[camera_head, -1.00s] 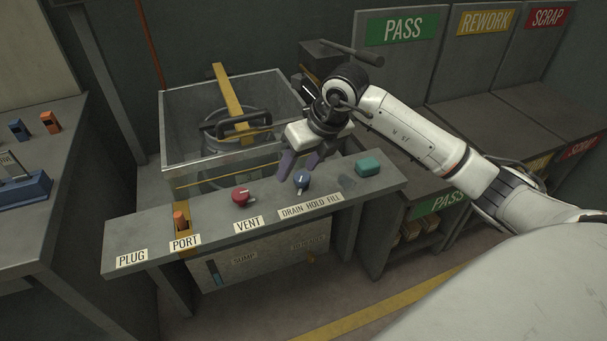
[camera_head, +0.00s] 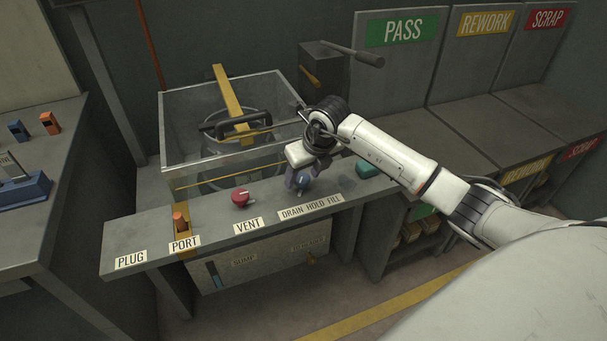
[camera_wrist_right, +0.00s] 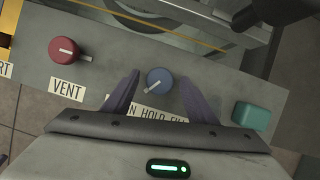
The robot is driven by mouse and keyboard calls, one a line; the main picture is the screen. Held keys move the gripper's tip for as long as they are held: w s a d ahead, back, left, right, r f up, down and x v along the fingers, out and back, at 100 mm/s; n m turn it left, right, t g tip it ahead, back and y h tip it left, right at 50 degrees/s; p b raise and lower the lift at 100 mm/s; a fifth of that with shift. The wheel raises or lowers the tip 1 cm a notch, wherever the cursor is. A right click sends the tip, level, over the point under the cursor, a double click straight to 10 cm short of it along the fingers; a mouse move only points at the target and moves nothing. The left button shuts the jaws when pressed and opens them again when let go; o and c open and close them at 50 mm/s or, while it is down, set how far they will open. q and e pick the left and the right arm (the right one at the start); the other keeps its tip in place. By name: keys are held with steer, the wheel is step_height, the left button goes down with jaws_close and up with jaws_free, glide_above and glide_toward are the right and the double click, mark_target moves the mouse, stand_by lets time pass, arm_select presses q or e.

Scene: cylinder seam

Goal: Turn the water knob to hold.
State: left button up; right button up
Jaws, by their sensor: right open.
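The blue water knob (camera_wrist_right: 159,81) sits on the grey shelf above the label DRAIN HOLD FILL (camera_head: 310,207). In the wrist view its pale pointer slants toward the lower left, on the DRAIN side. In the head view the knob (camera_head: 301,182) is partly hidden by my right gripper (camera_head: 299,184). In the wrist view the fingers of my right gripper (camera_wrist_right: 156,95) are open, one on each side of the knob, with visible gaps. I cannot tell their exact height above the shelf. My left gripper is not in view.
A red VENT knob (camera_head: 241,197) is to the left and a teal block (camera_head: 367,168) to the right. An orange plug (camera_head: 180,220) stands by PORT. An open glass-walled tank (camera_head: 180,140) is behind the shelf (camera_head: 140,225).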

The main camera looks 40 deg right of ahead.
steer(key=c, duration=1.1)
steer(key=shift+o, duration=0.2)
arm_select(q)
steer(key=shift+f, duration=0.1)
arm_select(e)
steer(key=shift+d+n, duration=0.1)
steer(key=shift+n, duration=0.3)
steer(key=shift+d+n+y+b, duration=0.1)
steer(key=shift+n+y+b, duration=0.4)
steer(key=shift+n+b, duration=0.3)
steer(key=shift+n+y+b, duration=0.4)
steer(key=shift+n, duration=0.8)
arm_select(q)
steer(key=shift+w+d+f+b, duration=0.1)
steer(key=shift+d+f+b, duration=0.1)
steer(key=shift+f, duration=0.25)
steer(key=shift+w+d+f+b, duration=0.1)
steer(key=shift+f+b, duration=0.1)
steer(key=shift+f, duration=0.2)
arm_select(e)
steer(key=shift+w+n+g+y, duration=0.1)
steer(key=shift+n+g+y, duration=0.25)
steer(key=shift+n, duration=0.65)
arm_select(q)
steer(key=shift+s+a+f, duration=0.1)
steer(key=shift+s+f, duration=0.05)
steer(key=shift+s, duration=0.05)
